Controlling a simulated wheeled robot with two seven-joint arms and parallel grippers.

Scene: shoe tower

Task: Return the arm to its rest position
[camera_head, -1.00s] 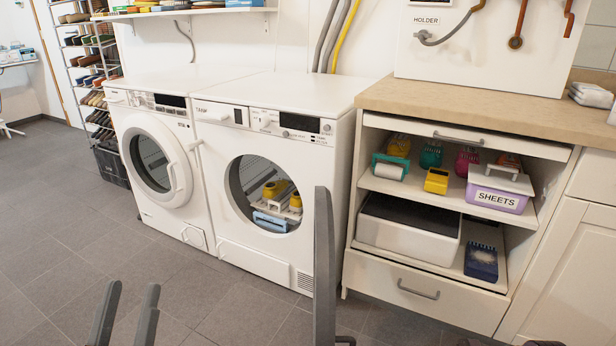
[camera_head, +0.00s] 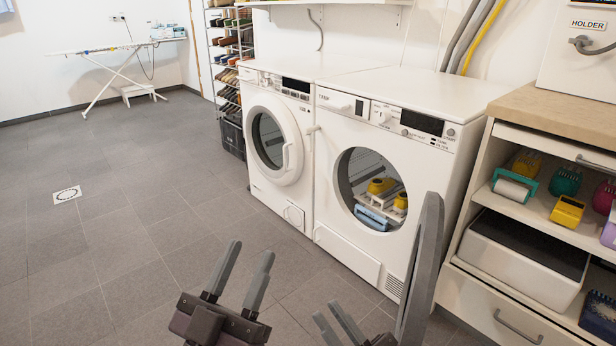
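My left gripper (camera_head: 252,251) is at the lower middle of the head view, in front of the washing machines. Its two grey fingers stand apart with bare floor showing between them, so it is open and empty. My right gripper (camera_head: 327,310) is at the bottom edge, to the right of the left one. Its two fingers show a gap with nothing between them; its body is mostly cut off. A tall grey part of mine stands to its right and covers part of the right machine's front.
Two white front-loading machines, left (camera_head: 265,200) and right (camera_head: 335,215), stand side by side. An open cabinet (camera_head: 480,300) is at the right. A shoe rack (camera_head: 215,55) and ironing board (camera_head: 95,50) are at the back. The floor at left is free.

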